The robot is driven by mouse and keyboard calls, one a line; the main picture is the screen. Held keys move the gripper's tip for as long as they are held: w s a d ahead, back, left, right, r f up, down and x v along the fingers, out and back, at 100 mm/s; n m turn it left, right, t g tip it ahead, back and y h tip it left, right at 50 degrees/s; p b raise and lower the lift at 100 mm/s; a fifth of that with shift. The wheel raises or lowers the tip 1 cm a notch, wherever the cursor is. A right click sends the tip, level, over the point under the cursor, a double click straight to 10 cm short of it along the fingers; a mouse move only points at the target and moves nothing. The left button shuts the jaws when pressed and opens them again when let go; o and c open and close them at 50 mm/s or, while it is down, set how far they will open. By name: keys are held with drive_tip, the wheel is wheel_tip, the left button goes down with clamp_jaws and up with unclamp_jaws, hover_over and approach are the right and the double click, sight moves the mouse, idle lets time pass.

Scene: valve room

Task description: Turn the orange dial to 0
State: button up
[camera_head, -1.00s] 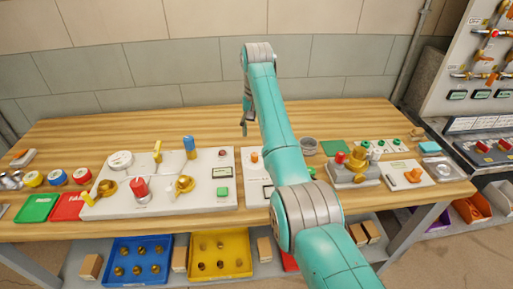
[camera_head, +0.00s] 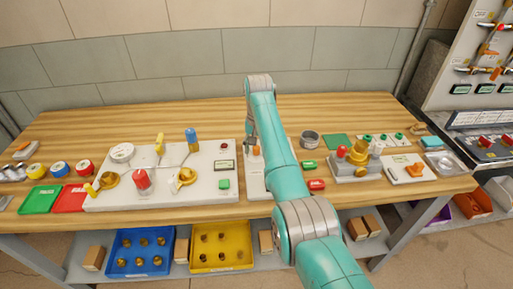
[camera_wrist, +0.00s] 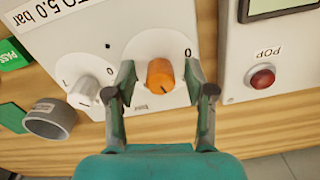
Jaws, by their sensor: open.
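The orange dial (camera_wrist: 160,73) sits on a white panel (camera_wrist: 110,35) in the wrist view, with a printed 0 at its upper right and "bar" below. A dark mark shows on the dial's lower edge. My gripper (camera_wrist: 159,82) is open, with one finger on each side of the dial and nothing held; I cannot tell whether either finger touches it. In the head view the dial (camera_head: 256,150) is a small orange spot beside my gripper (camera_head: 250,140), partly hidden by my arm.
A white knob (camera_wrist: 83,92) and a grey cup (camera_wrist: 50,118) lie left of the dial in the wrist view. A red button (camera_wrist: 262,77) is on the panel to the right. In the head view a white valve board (camera_head: 160,185) lies left and a brass valve (camera_head: 357,155) right.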

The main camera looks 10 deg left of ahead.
clamp_jaws()
drive_tip(key=shift+n, duration=0.4)
drive_tip(key=n, duration=0.3)
drive_tip(key=shift+n, duration=0.3)
drive_tip(key=n, duration=0.4)
drive_tip(key=shift+w+n, duration=0.1)
drive_tip(key=shift+n, duration=0.2)
drive_tip(key=n, duration=0.4)
drive_tip(key=shift+n, duration=0.3)
drive_tip(key=shift+w+n, duration=0.1)
drive_tip(key=shift+n, duration=2.1)
